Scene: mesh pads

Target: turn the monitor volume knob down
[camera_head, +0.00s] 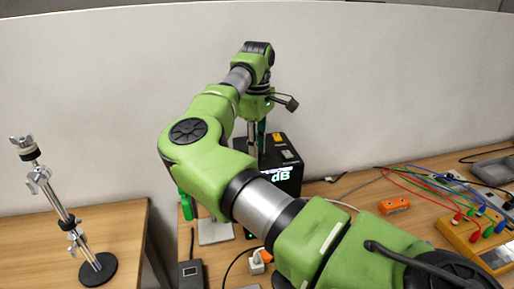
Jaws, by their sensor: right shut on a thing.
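The monitor is a black box (285,183) with a lit "dB" display, standing at the back of the right-hand desk, partly behind my arm. My right arm reaches across the picture from the lower right. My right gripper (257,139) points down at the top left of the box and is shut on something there. The volume knob itself is hidden by the gripper and arm, so its setting cannot be seen. A yellow piece and a grey piece show on the box's top. My left gripper is not in view.
An orange block (394,205) and a yellow device (480,240) with coloured leads lie to the right. A metal stand (97,266) is on the left-hand desk. A dark pedal-like device (190,274) and a plug (258,260) are in front. A pale partition (400,90) rises behind.

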